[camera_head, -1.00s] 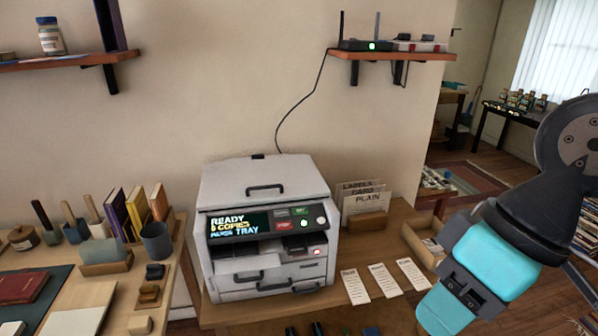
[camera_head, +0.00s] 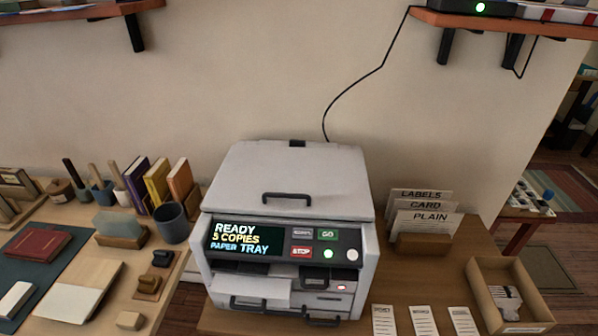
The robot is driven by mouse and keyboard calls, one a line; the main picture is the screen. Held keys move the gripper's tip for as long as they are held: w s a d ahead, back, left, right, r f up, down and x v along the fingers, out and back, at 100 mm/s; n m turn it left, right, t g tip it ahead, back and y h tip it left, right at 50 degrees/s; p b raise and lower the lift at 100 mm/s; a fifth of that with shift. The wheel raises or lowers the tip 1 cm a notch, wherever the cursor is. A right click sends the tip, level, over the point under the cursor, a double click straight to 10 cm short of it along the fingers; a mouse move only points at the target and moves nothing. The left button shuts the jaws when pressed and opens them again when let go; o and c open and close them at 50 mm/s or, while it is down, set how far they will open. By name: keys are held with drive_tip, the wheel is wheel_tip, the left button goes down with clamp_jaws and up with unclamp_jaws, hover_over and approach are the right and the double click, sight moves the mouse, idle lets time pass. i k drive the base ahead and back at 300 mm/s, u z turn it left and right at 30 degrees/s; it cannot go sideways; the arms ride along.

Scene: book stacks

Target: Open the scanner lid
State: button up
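The scanner is a pale grey copier (camera_head: 372,262) standing on a wooden table in the middle of the view. Its lid (camera_head: 255,175) lies flat and shut on top, with a dark handle (camera_head: 288,197) near the lid's front edge. My gripper is out of view.
A holder (camera_head: 422,245) with cards marked LABELS, CARD and PLAIN stands right of the copier. Paper slips (camera_head: 423,320) and a wooden box (camera_head: 540,318) lie at the right. Books and a dark cup (camera_head: 172,222) stand at the left. Shelves hang above, and a black cable runs down behind the lid.

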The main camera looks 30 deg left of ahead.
sight(263, 181)
drive_tip(key=u, duration=0.35)
drive_tip(key=i, duration=0.55)
drive_tip(key=u, duration=0.85)
drive_tip(key=i, duration=0.35)
drive_tip(key=u, duration=0.4)
